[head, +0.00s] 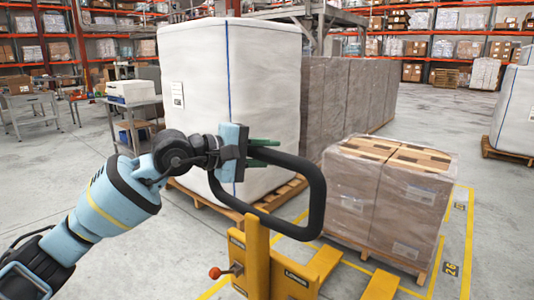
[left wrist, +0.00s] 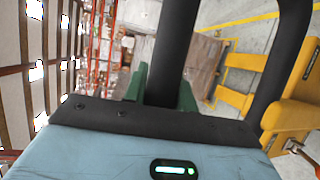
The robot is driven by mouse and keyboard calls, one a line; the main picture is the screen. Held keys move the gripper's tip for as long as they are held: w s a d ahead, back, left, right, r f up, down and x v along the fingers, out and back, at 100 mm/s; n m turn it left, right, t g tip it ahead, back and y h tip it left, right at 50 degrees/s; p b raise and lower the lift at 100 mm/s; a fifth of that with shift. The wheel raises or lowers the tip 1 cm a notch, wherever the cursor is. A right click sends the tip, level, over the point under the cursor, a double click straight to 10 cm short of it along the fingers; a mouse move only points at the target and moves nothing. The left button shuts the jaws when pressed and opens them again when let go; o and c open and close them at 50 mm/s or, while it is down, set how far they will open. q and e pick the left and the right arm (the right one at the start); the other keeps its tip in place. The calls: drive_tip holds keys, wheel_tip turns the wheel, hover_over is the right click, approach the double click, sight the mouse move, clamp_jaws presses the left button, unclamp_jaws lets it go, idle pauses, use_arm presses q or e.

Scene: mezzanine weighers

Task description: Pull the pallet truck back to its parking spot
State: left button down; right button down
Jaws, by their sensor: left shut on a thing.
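The yellow pallet truck (head: 258,265) stands at the bottom centre of the head view, with a black loop handle (head: 318,200) rising from it. Its two forks (head: 324,263) point towards a wrapped load of boxes (head: 385,195) on a pallet; I cannot tell whether the tips reach under it. My left gripper (head: 264,149) is shut on the left side of the handle loop. In the left wrist view the black handle bar (left wrist: 175,50) passes between the green fingers (left wrist: 160,88), and the yellow truck body (left wrist: 292,120) is at the right. My right gripper is out of view.
Yellow floor lines (head: 468,235) surround the wrapped load. A tall white bulk bag (head: 265,90) on a pallet stands close behind my left gripper, with wrapped brown stacks (head: 345,95) beside it. Another white bag (head: 515,110) is at the right edge. Open floor lies at left.

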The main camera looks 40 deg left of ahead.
sight(251, 156)
use_arm(q)
drive_tip(key=c, duration=1.5)
unclamp_jaws()
drive_tip(key=shift+s+d+f, duration=0.1)
drive_tip(key=shift+f, duration=0.15)
drive_tip(key=o, duration=0.4)
drive_tip(key=shift+s+r, duration=0.1)
drive_tip(key=shift+r, duration=0.05)
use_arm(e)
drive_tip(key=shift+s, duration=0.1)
use_arm(q)
drive_tip(key=shift+s+a, duration=0.45)
drive_tip(key=shift+s, duration=0.1)
drive_tip(key=b+v, duration=0.2)
drive_tip(key=v, duration=0.2)
drive_tip(key=shift+s+a, duration=0.15)
drive_tip(key=shift+s, duration=0.15)
drive_tip(key=shift+s+a+b, duration=0.2)
drive_tip(key=shift+s+b, duration=0.1)
drive_tip(key=shift+b, duration=0.05)
drive_tip(key=shift+s+a+r+b, duration=0.1)
drive_tip(key=shift+s+r+b, duration=0.2)
drive_tip(key=shift+s, duration=0.2)
drive_tip(key=shift+r, duration=0.1)
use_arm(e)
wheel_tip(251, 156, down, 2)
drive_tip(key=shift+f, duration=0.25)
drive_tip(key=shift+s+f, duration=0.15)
